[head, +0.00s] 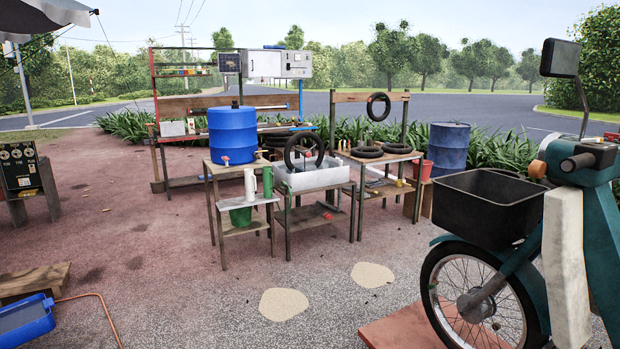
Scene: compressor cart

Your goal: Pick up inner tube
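Several black rings stand or lie around the work tables, and I cannot tell from here which are inner tubes and which are tyres. One black ring (288,153) stands upright at a grey-white tub (318,180) on a wooden stand. Another black ring (370,107) hangs from the wooden rack behind the right table. Two more, a left ring (367,153) and a right ring (398,149), lie flat on that table. More dark rings are partly hidden behind the tub. Neither of my grippers is in view.
A blue barrel (233,135) stands on the left table, another blue drum (448,147) at the back right. A moped with a black basket (489,207) blocks the right foreground. A blue tray (26,322) and orange hose (105,313) lie front left. The middle ground is mostly clear.

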